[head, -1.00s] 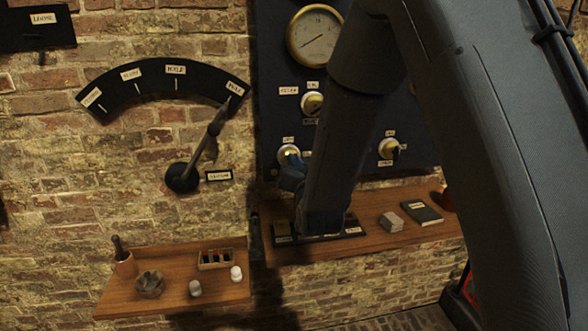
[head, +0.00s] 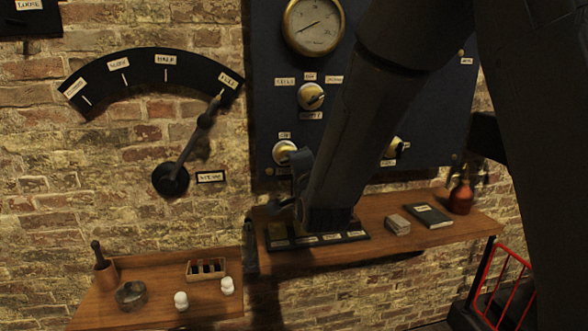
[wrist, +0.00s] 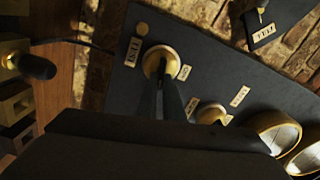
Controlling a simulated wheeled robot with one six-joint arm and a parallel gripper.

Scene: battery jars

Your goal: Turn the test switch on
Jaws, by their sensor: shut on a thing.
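The test switch is a round brass-rimmed knob (head: 284,150) at the lower left of the dark panel, with a small label above it. In the wrist view the same knob (wrist: 161,62) sits beside a label reading TEST (wrist: 133,52). A smaller label (wrist: 184,72) on its other side is hard to read. My gripper (wrist: 162,92) is shut on the test switch's handle, with its dark fingers reaching up to the knob's face. In the head view my gripper (head: 300,164) is at the knob, partly hidden by my arm. The handle's exact angle is hidden.
Another knob (head: 311,96) and a gauge (head: 314,25) sit above on the panel. A third knob (head: 396,148) is to the right. A large lever (head: 188,150) is left.

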